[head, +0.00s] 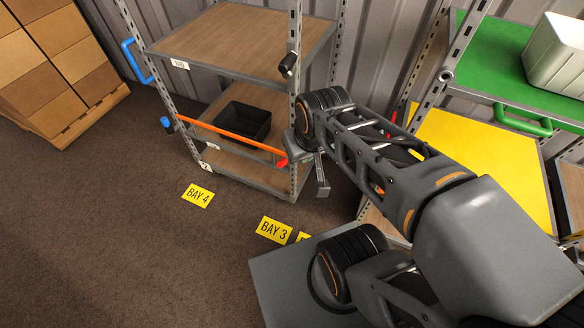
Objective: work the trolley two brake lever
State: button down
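The trolley (231,84) with wooden shelves and grey perforated posts stands at centre left. A small tag (205,166) low on its left post seems to read 2. A black cylindrical grip (288,64) sticks out from its front right post. A small red piece (282,162) shows lower on that post, at the end of an orange bar. I cannot tell which part is the brake lever. My gripper (311,172) points down beside the front right post, close to the red piece. One grey finger shows clearly; the other is unclear, so its opening and any contact are hidden.
A black bin (243,121) sits on the trolley's middle shelf behind the orange bar (228,133). A blue handle (134,62) is at its left. Another trolley with a green shelf (490,62) stands right. Stacked boxes (48,70) are far left. Floor by the BAY 4 sign (197,196) is clear.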

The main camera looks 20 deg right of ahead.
aim_at(281, 163)
jog(key=u, duration=0.05)
jog(key=k, duration=0.1)
jog(key=u, duration=1.65)
jog(key=i, duration=0.8)
jog(key=z, duration=1.7)
